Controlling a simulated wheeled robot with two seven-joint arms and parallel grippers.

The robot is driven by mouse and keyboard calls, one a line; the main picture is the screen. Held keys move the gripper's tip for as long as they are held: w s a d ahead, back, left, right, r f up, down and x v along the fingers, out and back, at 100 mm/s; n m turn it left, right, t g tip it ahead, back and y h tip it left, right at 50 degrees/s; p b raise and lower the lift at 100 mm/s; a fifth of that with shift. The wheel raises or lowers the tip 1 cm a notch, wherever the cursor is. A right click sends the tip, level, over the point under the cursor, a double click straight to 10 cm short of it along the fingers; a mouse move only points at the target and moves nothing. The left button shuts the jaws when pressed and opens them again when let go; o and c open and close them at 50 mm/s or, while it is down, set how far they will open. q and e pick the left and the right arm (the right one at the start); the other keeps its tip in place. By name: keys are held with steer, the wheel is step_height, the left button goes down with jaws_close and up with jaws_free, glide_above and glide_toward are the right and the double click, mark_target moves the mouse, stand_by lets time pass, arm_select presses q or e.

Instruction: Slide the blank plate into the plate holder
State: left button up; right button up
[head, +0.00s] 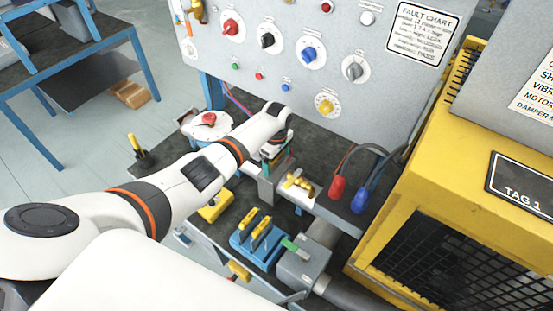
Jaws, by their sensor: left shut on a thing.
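My left gripper (277,158) reaches over the bench from the left, largely hidden by its own wrist. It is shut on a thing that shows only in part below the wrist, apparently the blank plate. A grey upright plate face (266,186) shows just under the fingers; I cannot tell whether it is the held plate or part of the bench fittings. A grey box on the pipe, apparently the plate holder (303,267), stands nearer to me, below and right of the gripper, with a green tab (291,245) at its top left. My right gripper is out of view.
A blue rack (245,246) with yellow-handled pieces stands left of the grey box. Brass fittings (299,182) sit right of the gripper. Red (337,188) and blue (360,201) cable plugs stand beyond. A control panel (285,77) rises behind; a yellow machine (412,205) blocks the right.

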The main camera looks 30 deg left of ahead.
arm_select(q)
steer(key=o, duration=0.9)
steer(key=shift+r, duration=0.1)
step_height(320, 180, up, 12)
steer(key=b, duration=0.3)
